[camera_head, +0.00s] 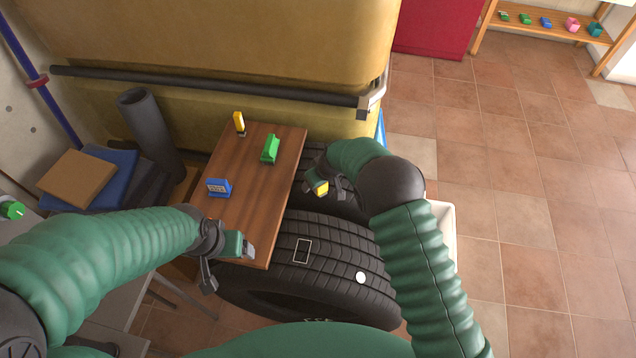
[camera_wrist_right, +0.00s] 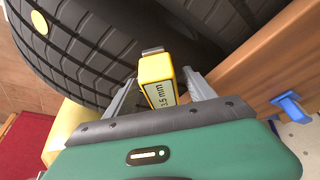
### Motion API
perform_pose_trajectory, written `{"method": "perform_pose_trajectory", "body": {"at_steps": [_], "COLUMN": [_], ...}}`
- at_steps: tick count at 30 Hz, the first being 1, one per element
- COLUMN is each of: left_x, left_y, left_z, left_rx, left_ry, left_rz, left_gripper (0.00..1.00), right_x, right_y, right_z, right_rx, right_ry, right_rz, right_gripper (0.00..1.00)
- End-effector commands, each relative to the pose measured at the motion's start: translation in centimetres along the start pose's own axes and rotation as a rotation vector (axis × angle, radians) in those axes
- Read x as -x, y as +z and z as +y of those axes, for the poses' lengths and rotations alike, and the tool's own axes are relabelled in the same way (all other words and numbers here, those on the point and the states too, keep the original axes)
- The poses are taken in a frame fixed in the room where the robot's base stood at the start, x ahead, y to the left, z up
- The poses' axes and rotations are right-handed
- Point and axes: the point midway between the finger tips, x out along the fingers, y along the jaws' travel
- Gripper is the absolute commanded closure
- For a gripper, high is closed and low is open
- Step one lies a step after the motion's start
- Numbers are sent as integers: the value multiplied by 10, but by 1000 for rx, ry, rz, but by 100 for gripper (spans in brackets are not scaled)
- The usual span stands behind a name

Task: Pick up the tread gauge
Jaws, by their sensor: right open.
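A yellow tread gauge with a display reading 3.5 mm (camera_wrist_right: 158,82) stands between the two grey fingers of my right gripper (camera_wrist_right: 168,88) in the right wrist view. The fingers are apart, one on each side of it; I cannot tell whether they touch it. In the head view the yellow gauge (camera_head: 321,187) shows at my right gripper (camera_head: 326,181), over the tyres beside the wooden board. My left gripper (camera_head: 230,262) is at the board's near left corner; its jaw opening is not clear.
The wooden board (camera_head: 240,215) carries a blue device (camera_head: 218,187), a green block (camera_head: 269,149) and a yellow-and-black item (camera_head: 239,123). A black tyre (camera_head: 330,235) lies beside it, with a white dot (camera_head: 361,277) and a rectangular outline.

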Motion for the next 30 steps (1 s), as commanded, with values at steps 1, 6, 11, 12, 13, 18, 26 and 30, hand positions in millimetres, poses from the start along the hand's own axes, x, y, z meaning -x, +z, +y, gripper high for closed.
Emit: {"method": "perform_pose_trajectory", "body": {"at_steps": [1,6,11,12,13,18,26,30], "left_x": [0,0,0,0,0,0,0,0], "left_y": [0,0,0,0,0,0,0,0], "left_z": [0,0,0,0,0,0,0,0], "left_rx": [1,1,1,1,0,0,1,1], "left_ry": [0,0,0,0,0,0,0,0], "left_rz": [0,0,0,0,0,0,0,0], "left_gripper": [20,20,20,20,20,20,20,20], "right_x": [0,1,1,1,1,1,1,4], "right_y": [0,0,1,1,1,1,0,-2], "right_z": [0,2,3,3,3,2,1,2], "right_rx": [0,-1,-2,-2,-2,-1,-1,-2], "right_ry": [0,-1,-2,-2,-2,0,-1,-1], "right_rz": [1,2,3,3,3,1,1,3], "right_gripper": [36,42,63,68,72,94,100,100]}}
